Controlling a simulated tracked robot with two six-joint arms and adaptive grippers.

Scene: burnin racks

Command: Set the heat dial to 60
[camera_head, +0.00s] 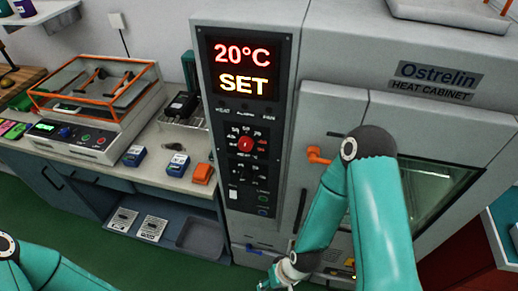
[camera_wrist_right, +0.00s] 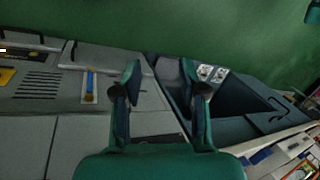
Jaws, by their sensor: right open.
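The heat dial (camera_head: 246,145) is a red knob on the black control panel of the grey heat cabinet (camera_head: 435,85), with a ring of numbers around it too small to read surely. The display (camera_head: 240,68) above it reads 20°C and SET. My right arm crosses in front of the cabinet door, its wrist low, below and right of the dial. My right gripper shows in the right wrist view (camera_wrist_right: 161,75), open and empty, facing the cabinet's lower front; the dial is not seen there. Of my left arm, only a part shows at bottom left; its gripper is out of view.
An orange door handle (camera_head: 318,156) sits right of the dial, near my right arm. A second, smaller dial (camera_head: 243,172) lies below the red one. Left of the cabinet, a counter holds an orange-framed machine (camera_head: 95,85) and small blue devices (camera_head: 178,165). A blue handle (camera_wrist_right: 89,86) is low on the cabinet.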

